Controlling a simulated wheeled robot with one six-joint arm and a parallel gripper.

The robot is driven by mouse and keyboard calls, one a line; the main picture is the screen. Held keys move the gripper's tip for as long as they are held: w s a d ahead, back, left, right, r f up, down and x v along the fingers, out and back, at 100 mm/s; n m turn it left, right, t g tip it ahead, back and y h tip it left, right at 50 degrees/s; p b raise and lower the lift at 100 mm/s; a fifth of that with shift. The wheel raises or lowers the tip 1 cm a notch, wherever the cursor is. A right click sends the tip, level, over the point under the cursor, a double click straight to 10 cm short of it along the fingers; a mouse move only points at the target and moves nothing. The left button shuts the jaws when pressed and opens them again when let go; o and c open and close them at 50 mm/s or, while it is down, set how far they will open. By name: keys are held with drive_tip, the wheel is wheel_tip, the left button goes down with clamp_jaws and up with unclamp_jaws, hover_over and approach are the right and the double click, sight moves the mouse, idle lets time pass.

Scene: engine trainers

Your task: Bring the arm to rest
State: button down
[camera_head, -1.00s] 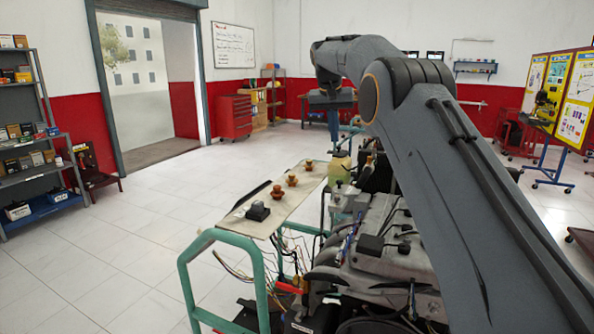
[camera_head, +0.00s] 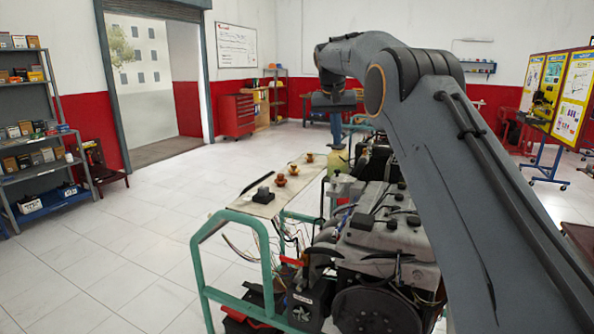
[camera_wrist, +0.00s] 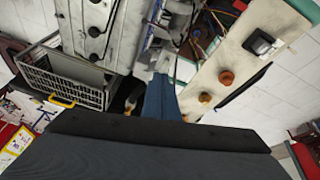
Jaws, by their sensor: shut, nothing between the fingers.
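My arm reaches forward from the right of the head view and bends down at its far end. My gripper (camera_head: 336,126) hangs there, pointing down, partly in front of the scene behind. In the wrist view its blue fingers (camera_wrist: 163,98) are together with nothing between them. They stand over the gap between the engine (camera_wrist: 97,30) and a pale board (camera_wrist: 227,62). No contact with either shows.
The engine trainer (camera_head: 378,237) with a green frame (camera_head: 204,260) stands close in front. Its board carries a black part (camera_head: 264,195) and several orange-brown parts (camera_head: 293,169). A wire basket (camera_wrist: 62,85) is beside the engine. Open floor (camera_head: 130,240) lies left.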

drive_tip(key=s+d+f+n+y, duration=0.15)
drive_tip(key=s+f, duration=0.65)
drive_tip(key=s, duration=0.8)
drive_tip(key=s+d+f+g, duration=0.1)
drive_tip(key=s+d+f, duration=0.2)
drive_tip(key=s+f, duration=0.85)
drive_tip(key=s+d+f+n, duration=0.1)
drive_tip(key=s+d+f, duration=0.2)
drive_tip(key=s, duration=1.7)
wheel_tip(320, 180, down, 11)
drive_tip(key=g+b, duration=0.1)
drive_tip(key=b, duration=0.9)
drive_tip(key=shift+s+a+f+g, duration=0.2)
drive_tip(key=shift+a+g, duration=0.1)
drive_tip(key=shift+g, duration=0.1)
